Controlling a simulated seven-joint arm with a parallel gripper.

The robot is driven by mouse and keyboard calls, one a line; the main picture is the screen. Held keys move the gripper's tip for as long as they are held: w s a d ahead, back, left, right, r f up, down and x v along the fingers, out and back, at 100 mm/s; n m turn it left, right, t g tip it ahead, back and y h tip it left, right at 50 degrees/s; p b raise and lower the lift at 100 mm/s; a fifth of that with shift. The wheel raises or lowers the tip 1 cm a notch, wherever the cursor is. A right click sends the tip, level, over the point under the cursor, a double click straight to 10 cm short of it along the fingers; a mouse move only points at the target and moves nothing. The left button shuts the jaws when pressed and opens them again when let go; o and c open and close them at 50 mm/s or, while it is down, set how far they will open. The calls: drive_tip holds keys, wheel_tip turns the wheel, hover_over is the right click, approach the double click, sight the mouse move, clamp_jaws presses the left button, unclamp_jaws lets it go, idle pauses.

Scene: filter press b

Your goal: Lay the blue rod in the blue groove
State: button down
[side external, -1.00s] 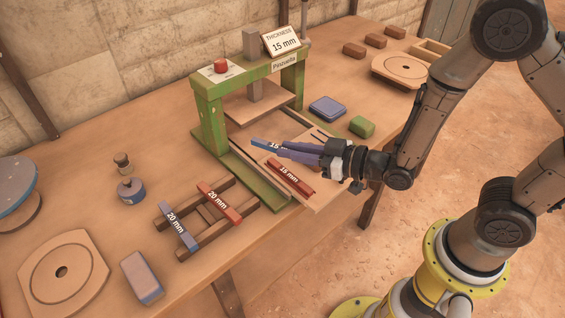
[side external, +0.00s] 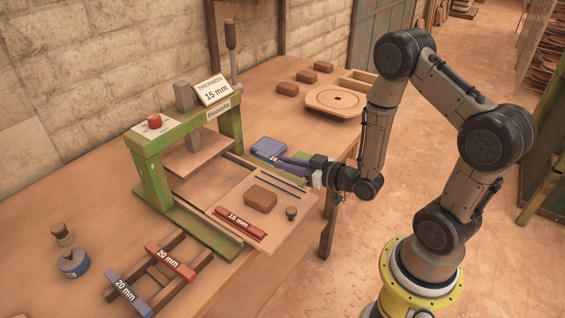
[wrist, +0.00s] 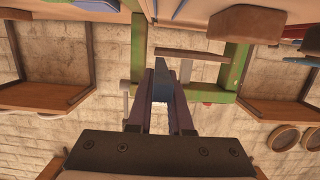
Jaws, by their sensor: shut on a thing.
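My gripper (side external: 283,159) is shut on the blue 15 mm rod (side external: 272,156) and holds it raised near the far edge of the press's sliding board (side external: 232,205). The rod's label is partly hidden by the fingers. In the wrist view the blue rod (wrist: 186,70) sticks out between the fingertips (wrist: 170,85). Thin dark-blue lines, apparently the blue groove (side external: 283,181), run along the board's far side, below the gripper and apart from the rod. A red 15 mm rod (side external: 240,224) lies along the board's near side.
A brown clay lump (side external: 260,198) sits mid-board, with a small dark knob (side external: 291,213) beside it. The green press frame (side external: 146,170) stands left of the board. A rack (side external: 180,285) holds red and blue 20 mm rods.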

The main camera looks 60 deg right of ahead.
sight(286, 188)
drive_tip(key=shift+f, duration=2.7)
drive_tip(key=shift+f, duration=0.55)
